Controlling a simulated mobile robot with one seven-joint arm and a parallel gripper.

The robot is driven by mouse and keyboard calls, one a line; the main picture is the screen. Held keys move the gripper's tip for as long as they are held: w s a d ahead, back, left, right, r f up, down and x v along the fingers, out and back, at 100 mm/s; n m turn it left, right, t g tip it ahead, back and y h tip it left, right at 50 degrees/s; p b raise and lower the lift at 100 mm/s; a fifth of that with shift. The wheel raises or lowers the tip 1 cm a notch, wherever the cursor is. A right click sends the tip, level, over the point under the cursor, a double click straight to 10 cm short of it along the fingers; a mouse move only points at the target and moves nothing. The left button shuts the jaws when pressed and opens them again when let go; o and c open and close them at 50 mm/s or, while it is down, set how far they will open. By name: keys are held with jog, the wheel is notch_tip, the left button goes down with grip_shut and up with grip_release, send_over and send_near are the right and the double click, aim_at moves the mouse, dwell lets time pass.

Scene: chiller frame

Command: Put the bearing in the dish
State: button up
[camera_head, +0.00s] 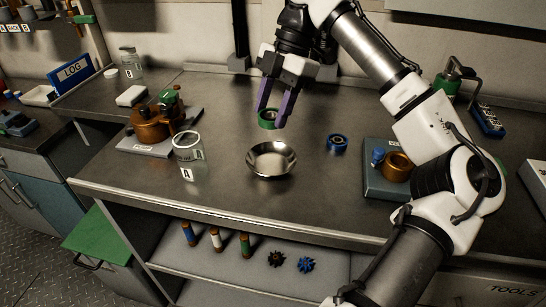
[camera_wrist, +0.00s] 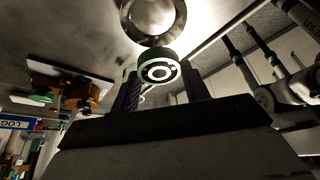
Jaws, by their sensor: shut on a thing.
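My gripper (camera_head: 273,114) is shut on a green-rimmed bearing (camera_head: 266,123), which sits between its two purple fingers. In the wrist view the bearing (camera_wrist: 159,69) shows face-on with a pale ring and dark centre, between the dark fingers of my gripper (camera_wrist: 162,82). The dish (camera_head: 271,170) is a shiny round metal bowl on the steel bench, and it looks empty. The bearing is behind the dish in the head view, apart from it and seemingly above the bench. The dish (camera_wrist: 124,20) also shows at the top of the wrist view.
A blue ring-shaped part (camera_head: 337,143) lies right of the dish. A glass jar (camera_head: 188,158) stands left of it. A brown and green device (camera_head: 152,122) is farther left. A grey box with a brass-coloured part (camera_head: 380,184) is at right, near my arm. The bench in front of the dish is clear.

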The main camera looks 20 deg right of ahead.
aim_at(268, 166)
notch_tip(268, 166, down, 11)
jog(key=shift+r+b, duration=0.1)
jog(key=shift+b, duration=0.2)
jog(key=o, duration=0.8)
jog(key=shift+c, duration=0.2)
jog(key=p+v, duration=0.1)
jog(key=v, duration=1.1)
jog(key=shift+p, duration=0.3)
jog(key=shift+a, duration=0.1)
